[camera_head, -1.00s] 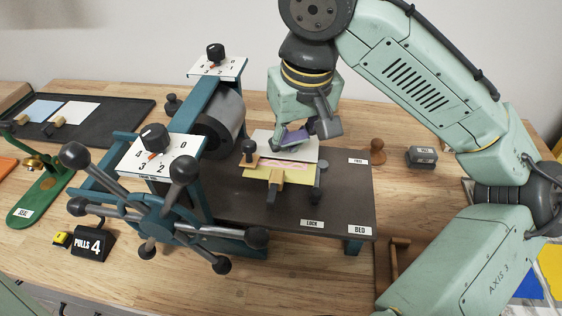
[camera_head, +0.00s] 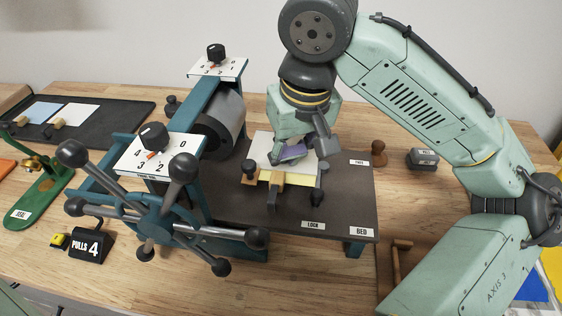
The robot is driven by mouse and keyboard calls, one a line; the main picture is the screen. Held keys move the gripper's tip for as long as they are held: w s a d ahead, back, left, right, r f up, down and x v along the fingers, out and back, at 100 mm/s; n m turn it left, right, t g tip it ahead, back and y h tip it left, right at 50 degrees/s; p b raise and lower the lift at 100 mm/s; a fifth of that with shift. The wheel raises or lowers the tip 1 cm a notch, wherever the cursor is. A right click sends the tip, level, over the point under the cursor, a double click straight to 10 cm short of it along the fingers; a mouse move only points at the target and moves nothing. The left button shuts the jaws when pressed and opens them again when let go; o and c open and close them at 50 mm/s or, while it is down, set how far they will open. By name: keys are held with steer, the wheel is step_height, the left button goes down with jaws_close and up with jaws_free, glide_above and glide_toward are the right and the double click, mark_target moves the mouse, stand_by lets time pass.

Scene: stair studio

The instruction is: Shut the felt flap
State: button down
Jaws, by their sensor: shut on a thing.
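The felt flap, seen as a pale panel (camera_head: 262,146), lies tilted low over the press bed (camera_head: 225,208). A yellow sheet (camera_head: 305,184) shows as a strip along the near side under the flap. A light wooden block (camera_head: 273,178) with a dark bar stands at the sheet's near edge.
The press roller (camera_head: 228,115) and its blue frame stand left of the flap, with the spoked wheel (camera_head: 160,212) in front. Dark posts (camera_head: 250,168) flank the flap. A wooden stamp (camera_head: 378,153) and a grey block (camera_head: 422,158) stand right of the bed.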

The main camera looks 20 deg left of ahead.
steer(key=shift+d+f, duration=0.1)
steer(key=shift+f, duration=0.1)
steer(key=p+v, duration=0.2)
steer(key=shift+w+r+p, duration=0.2)
steer(key=shift+p, duration=0.1)
steer(key=shift+a+r+p, duration=0.2)
steer(key=shift+r+p, duration=0.45)
steer(key=shift+r, duration=0.65)
steer(key=shift+v, duration=1.1)
steer(key=shift+w+a, duration=0.15)
steer(key=shift+a, duration=0.05)
